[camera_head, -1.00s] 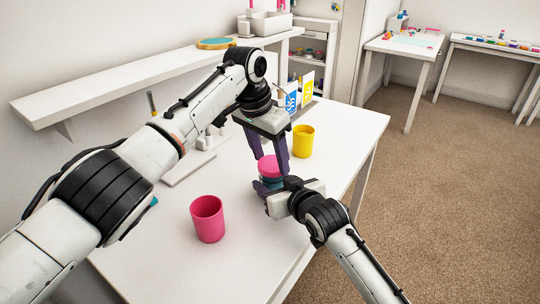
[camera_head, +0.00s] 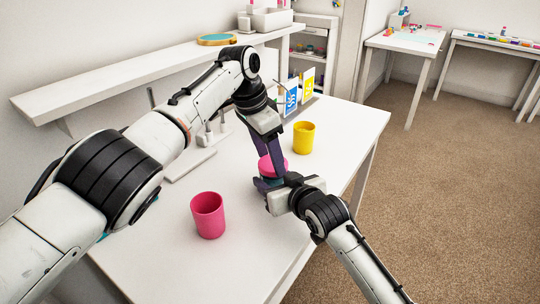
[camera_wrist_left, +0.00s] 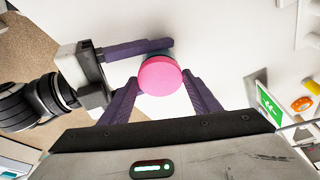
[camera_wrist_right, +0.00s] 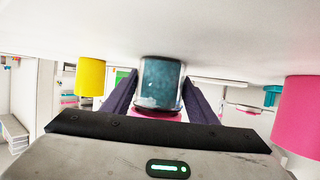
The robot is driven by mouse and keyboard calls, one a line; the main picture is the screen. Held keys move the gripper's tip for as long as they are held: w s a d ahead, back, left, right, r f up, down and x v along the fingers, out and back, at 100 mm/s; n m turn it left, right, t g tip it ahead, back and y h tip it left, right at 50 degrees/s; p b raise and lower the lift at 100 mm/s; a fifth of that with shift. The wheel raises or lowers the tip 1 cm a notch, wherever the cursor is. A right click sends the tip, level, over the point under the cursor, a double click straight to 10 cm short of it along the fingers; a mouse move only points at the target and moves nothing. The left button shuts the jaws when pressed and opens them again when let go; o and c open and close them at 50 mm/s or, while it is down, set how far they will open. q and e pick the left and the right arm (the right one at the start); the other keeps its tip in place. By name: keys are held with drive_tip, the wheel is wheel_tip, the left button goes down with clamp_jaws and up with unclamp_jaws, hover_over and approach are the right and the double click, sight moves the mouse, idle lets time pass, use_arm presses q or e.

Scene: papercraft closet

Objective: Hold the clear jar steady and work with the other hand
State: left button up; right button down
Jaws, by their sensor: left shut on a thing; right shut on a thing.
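A clear jar with teal contents (camera_wrist_right: 161,84) stands upright on the white table, with a pink lid (camera_head: 270,168) on top. The lid shows round in the left wrist view (camera_wrist_left: 160,76). My right gripper (camera_head: 265,186) is low beside the jar and shut on its body, one finger on each side in the right wrist view (camera_wrist_right: 160,92). My left gripper (camera_head: 277,158) comes down from above and is shut on the pink lid, its fingers on opposite sides. In the head view the grippers hide much of the jar.
A pink cup (camera_head: 207,216) stands at the table's near left. A yellow cup (camera_head: 303,138) stands behind the jar, near blue and yellow cards (camera_head: 291,98). A white stand (camera_head: 190,164) is on the left, below a wall shelf (camera_head: 110,88).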

sight(269, 164)
drive_tip(key=shift+f, duration=0.1)
use_arm(q)
drive_tip(key=o, duration=1)
drive_tip(key=shift+r, duration=0.1)
drive_tip(key=shift+r, duration=2.2)
drive_tip(key=o, duration=0.6)
drive_tip(key=shift+c, duration=0.2)
drive_tip(key=shift+r, duration=0.1)
